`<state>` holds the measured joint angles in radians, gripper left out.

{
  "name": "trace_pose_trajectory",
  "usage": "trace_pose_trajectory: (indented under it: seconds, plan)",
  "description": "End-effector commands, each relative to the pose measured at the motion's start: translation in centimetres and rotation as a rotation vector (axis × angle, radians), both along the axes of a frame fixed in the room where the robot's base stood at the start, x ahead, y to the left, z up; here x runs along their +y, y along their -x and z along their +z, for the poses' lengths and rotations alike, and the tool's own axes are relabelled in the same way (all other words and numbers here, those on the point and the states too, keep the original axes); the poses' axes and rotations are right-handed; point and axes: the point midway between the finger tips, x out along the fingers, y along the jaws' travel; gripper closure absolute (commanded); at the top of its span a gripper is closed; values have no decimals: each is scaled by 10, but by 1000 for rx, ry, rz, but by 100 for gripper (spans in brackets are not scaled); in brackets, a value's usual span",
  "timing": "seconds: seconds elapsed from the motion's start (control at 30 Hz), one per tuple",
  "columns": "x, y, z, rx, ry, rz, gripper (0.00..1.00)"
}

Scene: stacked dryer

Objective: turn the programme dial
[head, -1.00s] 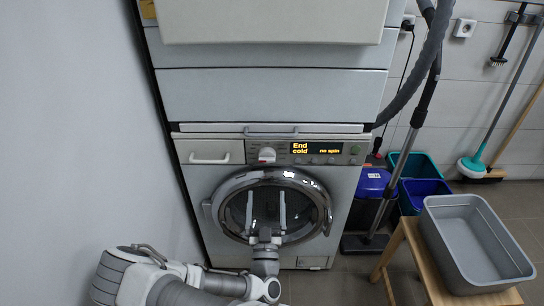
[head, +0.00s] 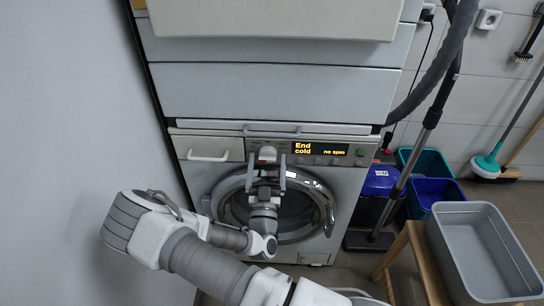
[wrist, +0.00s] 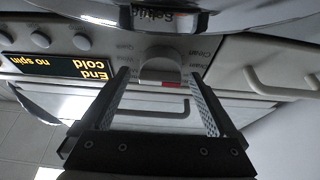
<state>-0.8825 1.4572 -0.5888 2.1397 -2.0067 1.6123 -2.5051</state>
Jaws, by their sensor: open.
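The programme dial (head: 267,154) is a round pale knob on the front panel of the lower machine, left of the lit display. In the wrist view the dial (wrist: 160,69) appears between the tips of my two fingers, with a gap on each side. The panel is upside down there, with printed labels around the dial. My gripper (head: 267,168) is open and empty in front of the panel, its fingers either side of the dial. Whether the fingertips reach past the dial's face I cannot tell. The display (head: 320,149) reads "End", "cold" and "no spin".
The round door (head: 327,205) lies below the panel, behind my arm. A drawer handle (head: 208,156) is left of the dial and a bar handle (head: 270,128) just above.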

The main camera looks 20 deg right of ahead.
Motion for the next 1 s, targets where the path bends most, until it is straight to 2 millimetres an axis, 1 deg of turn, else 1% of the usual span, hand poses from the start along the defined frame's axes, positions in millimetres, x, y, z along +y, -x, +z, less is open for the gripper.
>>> trace_pose_trajectory:
  seconds: [0.43,0.57,0.6,0.67,0.7,0.77,0.8,0.87,0.9,1.0]
  plan:
    - [2,-3,2,0,1,2,6]
    - [2,-3,2,0,1,2,29]
    - [2,-3,2,0,1,2,36]
    - [2,-3,2,0,1,2,47]
    - [2,-3,2,0,1,2,54]
    - [2,-3,2,0,1,2,65]
    - [2,-3,2,0,1,2,72]
    - [2,-3,2,0,1,2,83]
    - [2,-3,2,0,1,2,90]
    - [2,-3,2,0,-1,1,91]
